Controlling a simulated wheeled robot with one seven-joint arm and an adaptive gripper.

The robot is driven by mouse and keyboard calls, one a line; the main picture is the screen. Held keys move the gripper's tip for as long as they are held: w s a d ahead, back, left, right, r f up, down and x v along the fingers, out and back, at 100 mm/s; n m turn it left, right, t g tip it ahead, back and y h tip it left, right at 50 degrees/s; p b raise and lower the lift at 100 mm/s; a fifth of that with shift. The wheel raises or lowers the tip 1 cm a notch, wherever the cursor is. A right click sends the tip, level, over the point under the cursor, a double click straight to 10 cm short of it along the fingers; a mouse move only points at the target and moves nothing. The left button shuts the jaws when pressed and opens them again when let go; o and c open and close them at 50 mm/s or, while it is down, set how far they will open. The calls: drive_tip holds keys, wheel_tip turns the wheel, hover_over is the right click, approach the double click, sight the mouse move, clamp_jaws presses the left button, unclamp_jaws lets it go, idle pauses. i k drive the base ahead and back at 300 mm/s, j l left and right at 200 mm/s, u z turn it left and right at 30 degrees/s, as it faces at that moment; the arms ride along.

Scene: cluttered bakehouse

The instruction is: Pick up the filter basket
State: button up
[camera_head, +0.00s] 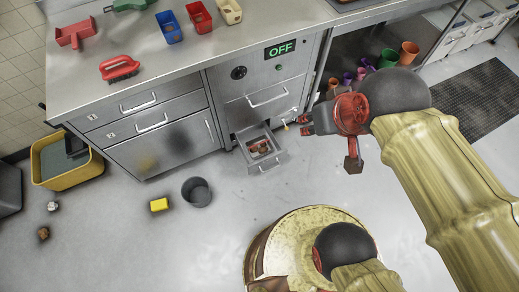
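An open metal drawer or basket (278,159) juts out low from the steel unit with the OFF display. It holds small brown and reddish things, and it is the likeliest filter basket, but I cannot tell whether the basket is the drawer itself or a part inside it. My gripper (304,122) shows right of and above it in the picture, with its dark fingers pointing left. They look apart from the drawer. The fingers are small and seen side-on, so their opening is unclear. I see nothing held.
A dark round bin (197,191) and a yellow block (159,204) stand on the floor left of the drawer. A yellow tub (92,170) is farther left. Coloured cups (388,58) stand under the counter at right. A red brush (119,69) lies on the counter (180,60).

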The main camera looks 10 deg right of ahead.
sight(258, 147)
drive_tip(key=j+z, duration=0.35)
drive_tip(key=j, duration=0.45)
drive_tip(key=k+j+z, duration=0.1)
drive_tip(key=j+z, duration=0.25)
drive_tip(key=j, duration=0.4)
